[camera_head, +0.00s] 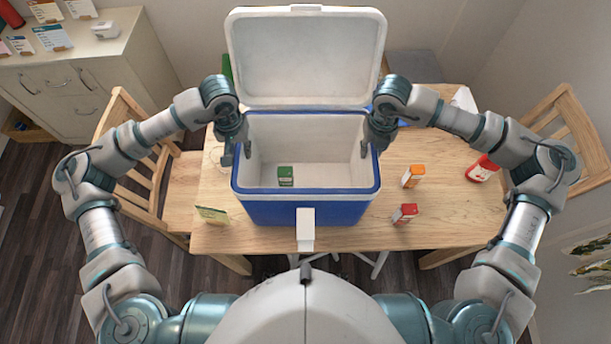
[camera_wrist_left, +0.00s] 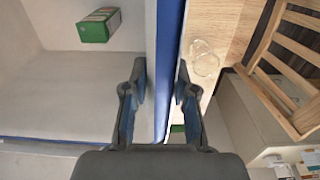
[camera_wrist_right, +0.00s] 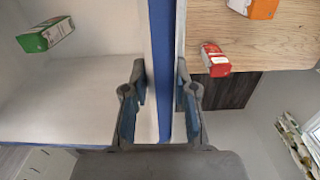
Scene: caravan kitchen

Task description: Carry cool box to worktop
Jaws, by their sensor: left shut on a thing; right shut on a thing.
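The cool box (camera_head: 305,207) is blue outside and white inside, with its lid (camera_head: 306,55) standing open at the back. It is over the wooden table; I cannot tell whether it touches the top. A green carton (camera_head: 285,176) lies inside on the floor of the box. My left gripper (camera_head: 240,150) is shut on the box's left side wall, one finger inside and one outside, as the left wrist view (camera_wrist_left: 160,85) shows. My right gripper (camera_head: 371,145) is shut on the right side wall the same way, seen in the right wrist view (camera_wrist_right: 162,85). The worktop (camera_head: 65,52) is probably the cabinet top at upper left.
On the wooden table (camera_head: 450,215) are an orange carton (camera_head: 413,176), a red carton (camera_head: 405,214), a red bottle (camera_head: 482,168) and a small card (camera_head: 212,215). Chairs stand left (camera_head: 135,185) and right (camera_head: 570,135). Cards and a white item (camera_head: 105,29) occupy the cabinet top.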

